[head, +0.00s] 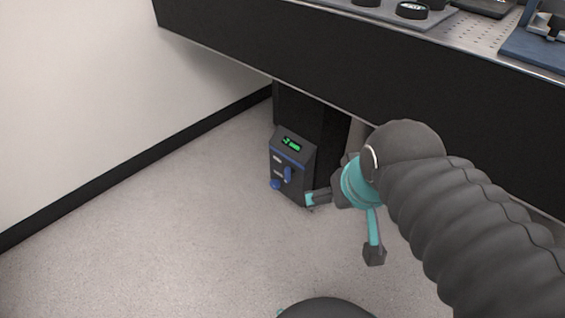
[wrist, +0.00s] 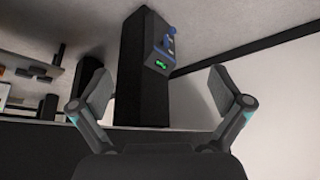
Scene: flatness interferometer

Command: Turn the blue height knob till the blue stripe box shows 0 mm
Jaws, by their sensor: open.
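The blue stripe box (head: 302,160) is a dark box on the table leg near the floor. Its green display (head: 291,144) is lit, but its digits are too small to read surely. A blue knob (head: 288,174) stands out from its front, and a second blue part (head: 275,184) is at its lower left. I cannot tell which is the height knob. My gripper (head: 343,226) is open and empty, to the right of the knobs and apart from them. In the wrist view the box (wrist: 153,42) appears upside down, beyond and between the spread fingers (wrist: 156,78).
The black table edge (head: 330,85) overhangs the box. The dark leg (head: 330,125) stands behind it. A pale wall (head: 90,90) is at the left. The floor (head: 170,230) in front and left of the box is clear. Equipment (head: 412,10) stands on the tabletop.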

